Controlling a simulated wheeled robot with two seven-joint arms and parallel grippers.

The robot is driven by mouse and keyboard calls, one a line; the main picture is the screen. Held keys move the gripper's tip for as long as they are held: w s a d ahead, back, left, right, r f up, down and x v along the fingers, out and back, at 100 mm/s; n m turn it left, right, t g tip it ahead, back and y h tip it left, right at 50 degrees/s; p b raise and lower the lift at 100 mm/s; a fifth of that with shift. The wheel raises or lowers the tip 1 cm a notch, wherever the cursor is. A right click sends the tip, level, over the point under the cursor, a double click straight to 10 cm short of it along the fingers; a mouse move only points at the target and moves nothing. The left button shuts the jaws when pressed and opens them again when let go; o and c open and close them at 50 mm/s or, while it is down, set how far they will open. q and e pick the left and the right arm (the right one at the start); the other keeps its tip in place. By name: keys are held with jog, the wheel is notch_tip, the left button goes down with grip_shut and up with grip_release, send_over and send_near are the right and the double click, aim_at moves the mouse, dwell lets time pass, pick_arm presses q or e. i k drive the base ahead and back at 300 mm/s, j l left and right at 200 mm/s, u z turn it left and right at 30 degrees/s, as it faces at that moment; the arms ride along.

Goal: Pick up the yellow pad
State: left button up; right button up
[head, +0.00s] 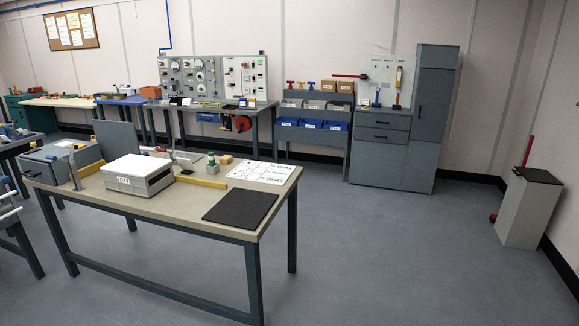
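No thing in the head view is plainly a yellow pad. A small yellow-tan block (226,159) lies on the near workbench (190,213), just right of a small green and white object (211,160). A long flat yellow strip (201,181) lies on the same bench, to the right of a white-lidded box with a label (138,180). Another yellow strip (90,168) shows behind the box's left side, partly hidden. I cannot tell which of these is the pad. Neither of my grippers is in view.
A black mat (241,208) and a white printed sheet (264,171) lie on the bench's right part. A grey case (60,162) stands at its left. Behind are an instrument panel bench (214,78), a bin rack (311,124) and a cabinet (420,130).

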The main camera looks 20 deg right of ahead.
aim_at(226, 159)
jog(key=i+l, duration=0.5)
jog(key=i+l+z, duration=0.1)
jog(key=i+l, duration=0.4)
jog(key=i, duration=0.25)
jog(key=i+l+z, duration=0.1)
jog(key=i+l, duration=0.35)
jog(key=i, duration=0.2)
